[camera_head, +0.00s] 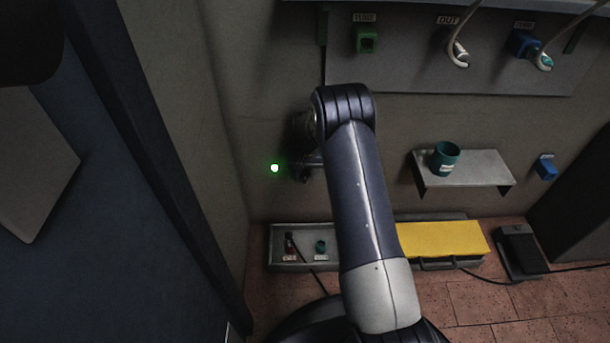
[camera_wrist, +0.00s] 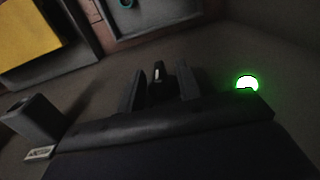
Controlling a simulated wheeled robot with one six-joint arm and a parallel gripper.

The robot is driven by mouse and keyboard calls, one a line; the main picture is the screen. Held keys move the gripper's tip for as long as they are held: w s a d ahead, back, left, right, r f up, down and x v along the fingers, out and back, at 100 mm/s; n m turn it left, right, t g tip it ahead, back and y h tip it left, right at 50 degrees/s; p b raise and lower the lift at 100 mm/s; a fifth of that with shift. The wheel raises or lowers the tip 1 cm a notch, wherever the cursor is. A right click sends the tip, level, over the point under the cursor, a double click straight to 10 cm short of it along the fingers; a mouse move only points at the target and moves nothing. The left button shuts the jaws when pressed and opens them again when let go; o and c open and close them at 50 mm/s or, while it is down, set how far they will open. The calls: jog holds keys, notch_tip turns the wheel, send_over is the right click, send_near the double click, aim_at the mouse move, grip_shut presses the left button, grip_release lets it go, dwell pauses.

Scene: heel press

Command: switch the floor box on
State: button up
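A dark, low box (camera_head: 520,250) lies on the tiled floor at the right in the head view, with a black cable by it; I take it for the floor box. Another dark, low case (camera_head: 437,265) sits under a flat yellow panel (camera_head: 440,239), partly behind my arm. I cannot read a switch on either. My gripper is by the wall, mostly hidden behind my arm in the head view. In the wrist view my gripper (camera_wrist: 160,88) has its fingers apart. A small dark piece with a pale spot (camera_wrist: 157,84) shows between them, with gaps on both sides.
A green lamp (camera_head: 274,168) glows on the wall beside my gripper. A grey tray (camera_head: 278,230) with small items lies on the floor. A shelf (camera_head: 470,181) with a teal cup (camera_head: 445,158) and a socket panel (camera_head: 410,75) are on the wall. A dark cabinet stands right.

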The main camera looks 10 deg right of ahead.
grip_shut()
dwell(0.5)
jog(key=shift+s+d+f+t+y+b, duration=0.2)
jog(key=shift+y+b, duration=0.4)
jog(key=shift+y, duration=0.45)
jog(key=shift+w+d+r+t+y+b, duration=0.2)
jog(key=shift+y+b, duration=0.35)
jog(key=shift+y, duration=0.55)
jog(key=shift+s+d+f+t+y+b, duration=0.1)
jog(key=shift+f+t+y+b, duration=0.15)
jog(key=shift+y+b, duration=0.6)
jog(key=shift+r+y, duration=0.1)
jog(key=shift+y, duration=0.2)
grip_release()
